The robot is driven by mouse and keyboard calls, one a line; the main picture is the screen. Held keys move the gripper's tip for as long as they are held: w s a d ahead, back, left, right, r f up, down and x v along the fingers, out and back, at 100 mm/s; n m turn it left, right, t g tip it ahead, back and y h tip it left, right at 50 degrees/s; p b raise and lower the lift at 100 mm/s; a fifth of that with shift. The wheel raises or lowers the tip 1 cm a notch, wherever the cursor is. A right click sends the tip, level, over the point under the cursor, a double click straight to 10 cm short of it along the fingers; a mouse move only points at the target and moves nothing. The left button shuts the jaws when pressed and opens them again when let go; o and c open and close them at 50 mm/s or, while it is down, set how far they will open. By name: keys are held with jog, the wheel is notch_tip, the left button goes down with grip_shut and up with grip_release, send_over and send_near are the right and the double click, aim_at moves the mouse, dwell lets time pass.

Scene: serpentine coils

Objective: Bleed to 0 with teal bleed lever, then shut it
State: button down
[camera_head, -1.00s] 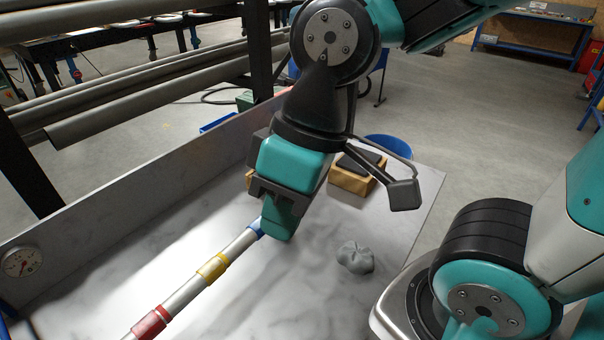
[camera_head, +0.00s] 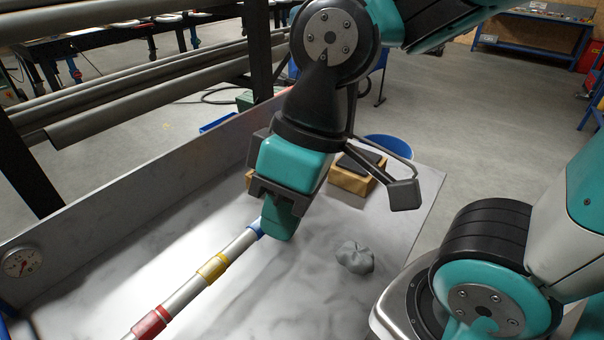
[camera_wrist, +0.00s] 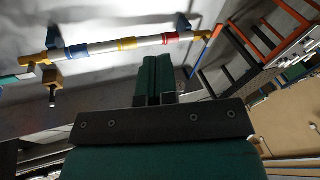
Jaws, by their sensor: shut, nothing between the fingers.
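My gripper (camera_head: 278,222) is shut and empty, pointing down over the grey tray near the blue-banded end of the pipe. In the wrist view its teal fingers (camera_wrist: 155,78) are together, apart from the pipe in that picture. The silver pipe (camera_head: 187,292) has red, yellow and blue bands, and it also shows in the wrist view (camera_wrist: 103,47). A teal piece (camera_wrist: 9,80), possibly the bleed lever, is cut off at the left edge of the wrist view, beside a brass fitting (camera_wrist: 52,76). A round gauge (camera_head: 20,262) is on the tray wall; its reading is too small to tell.
A grey lump (camera_head: 355,257) lies on the tray floor (camera_head: 300,300). A wooden block with a dark top (camera_head: 352,180) stands behind my gripper. A blue bucket (camera_head: 388,146) is beyond the tray. Orange and black bars (camera_wrist: 245,50) show right in the wrist view.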

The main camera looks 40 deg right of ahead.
jog(key=c, duration=1.8)
grip_release()
jog(key=o, duration=0.4)
jog(key=shift+w, duration=0.15)
jog(key=shift+c, duration=0.2)
jog(key=o, duration=0.5)
jog(key=w+d+n, duration=0.1)
jog(key=w, duration=0.1)
jog(key=w+d+n, duration=0.1)
jog(key=w, duration=0.2)
jog(key=w+d+r+n+h, duration=0.1)
jog(key=w, duration=0.2)
jog(key=shift+w+d+n+t, duration=0.15)
jog(key=shift+w+n+t, duration=0.1)
jog(key=shift+n+t, duration=0.05)
jog(key=w+d+f+n+h+p, duration=0.1)
jog(key=w+d+f+n+h, duration=0.2)
jog(key=w+d+n, duration=1.25)
jog(key=w+d+f+m+p, duration=0.1)
jog(key=f, duration=0.4)
jog(key=w+d+f+m+p, duration=0.1)
jog(key=d+f+m, duration=0.1)
jog(key=f, duration=0.4)
jog(key=w+d+f+m+p, duration=0.1)
jog(key=f+p, duration=0.1)
jog(key=f, duration=0.4)
jog(key=shift+w+d+f, duration=0.1)
jog(key=shift+d, duration=0.15)
grip_shut()
